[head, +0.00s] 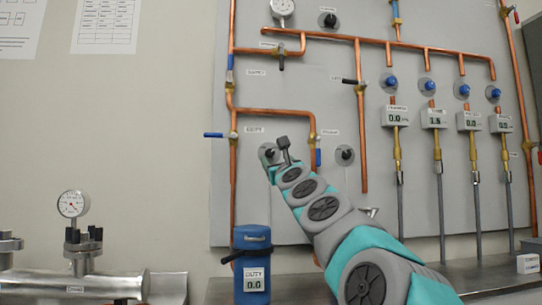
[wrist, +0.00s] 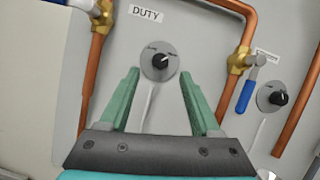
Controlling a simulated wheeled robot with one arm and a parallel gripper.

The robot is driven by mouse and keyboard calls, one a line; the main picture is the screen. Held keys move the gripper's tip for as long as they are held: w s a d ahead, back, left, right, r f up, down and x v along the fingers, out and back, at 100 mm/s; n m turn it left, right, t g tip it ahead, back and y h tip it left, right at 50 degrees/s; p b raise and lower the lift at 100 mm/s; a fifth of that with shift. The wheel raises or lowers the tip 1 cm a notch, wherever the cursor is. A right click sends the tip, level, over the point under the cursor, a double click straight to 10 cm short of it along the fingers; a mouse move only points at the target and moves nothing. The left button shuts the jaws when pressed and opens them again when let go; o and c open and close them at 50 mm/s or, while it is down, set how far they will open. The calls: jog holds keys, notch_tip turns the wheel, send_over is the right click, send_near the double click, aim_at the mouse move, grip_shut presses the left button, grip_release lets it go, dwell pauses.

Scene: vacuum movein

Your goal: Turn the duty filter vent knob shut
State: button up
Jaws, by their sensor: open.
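The duty vent knob (wrist: 159,62) is a small black knob on a round grey dial below the DUTY label (wrist: 146,13). In the wrist view it sits between my open fingers, near their tips, and its pointer seems to lean up and right. I cannot tell how far the tips are from the panel. In the head view my gripper (head: 276,153) is raised at the panel and partly covers the knob's dial (head: 264,149). The blue duty filter canister (head: 252,240) stands below, with a display reading 0.0. My gripper holds nothing.
A second black knob (wrist: 277,98) and a blue-handled valve (wrist: 246,95) are to the right. Copper pipes (wrist: 97,70) run on both sides of the dial. A gauge (head: 72,204) on a metal vessel stands at left. The panel directly around the dial is clear.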

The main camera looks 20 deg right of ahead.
aim_at(271, 153)
jog(key=shift+p+x, duration=0.6)
jog(key=shift+x, duration=2)
grip_shut()
